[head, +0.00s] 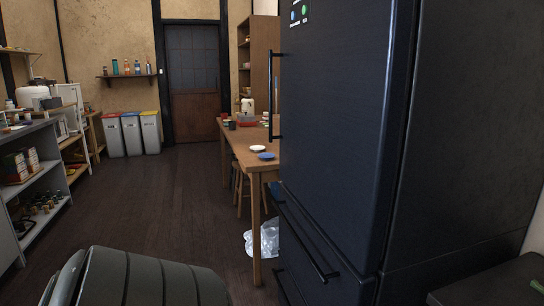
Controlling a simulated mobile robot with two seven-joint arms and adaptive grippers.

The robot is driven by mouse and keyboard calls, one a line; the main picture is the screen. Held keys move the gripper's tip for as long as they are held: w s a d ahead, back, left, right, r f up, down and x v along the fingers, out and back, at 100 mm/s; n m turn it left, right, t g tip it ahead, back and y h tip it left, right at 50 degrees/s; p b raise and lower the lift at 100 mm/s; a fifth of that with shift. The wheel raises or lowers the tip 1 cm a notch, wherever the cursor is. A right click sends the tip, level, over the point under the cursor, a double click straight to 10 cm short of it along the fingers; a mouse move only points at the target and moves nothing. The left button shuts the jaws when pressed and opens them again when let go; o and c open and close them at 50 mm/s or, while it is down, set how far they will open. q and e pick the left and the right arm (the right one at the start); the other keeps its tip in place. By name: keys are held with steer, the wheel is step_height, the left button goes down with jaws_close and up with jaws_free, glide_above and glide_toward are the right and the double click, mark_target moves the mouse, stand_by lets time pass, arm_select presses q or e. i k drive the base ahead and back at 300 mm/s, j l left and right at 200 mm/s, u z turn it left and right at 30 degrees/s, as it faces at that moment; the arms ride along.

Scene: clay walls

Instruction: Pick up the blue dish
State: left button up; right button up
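A small blue dish (267,156) lies on the wooden table (240,146), near the table's edge beside the dark fridge. A small white dish (257,148) lies just behind it. The fridge hides the right part of the table. Neither of my grippers shows in the head view, and the blue dish is well ahead of me with nothing touching it.
A tall dark fridge (335,120) fills the right foreground. A clear plastic bag (262,240) lies on the floor by the table leg. Grey shelves (40,175) stand at left. Several bins (131,134) line the back wall. The dark floor (165,200) is open in the middle.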

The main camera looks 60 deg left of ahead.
mark_target(265, 155)
steer(key=i+j+u, duration=0.1)
steer(key=u, duration=0.3)
steer(key=i+u, duration=0.15)
steer(key=u, duration=0.25)
steer(key=i+u, duration=0.15)
steer(key=u, duration=1.45)
steer(key=i+j+u, duration=0.1)
steer(key=u, duration=0.25)
steer(key=i+j+u, duration=0.1)
steer(key=u, duration=0.25)
steer(key=i+u, duration=0.2)
steer(key=u, duration=0.15)
steer(key=i, duration=3.35)
steer(key=i+z, duration=0.2)
steer(key=i, duration=0.2)
steer(key=i+j+z, duration=0.2)
steer(key=i, duration=0.2)
steer(key=i+j+z, duration=0.2)
steer(key=i, duration=0.15)
steer(key=z, duration=1.8)
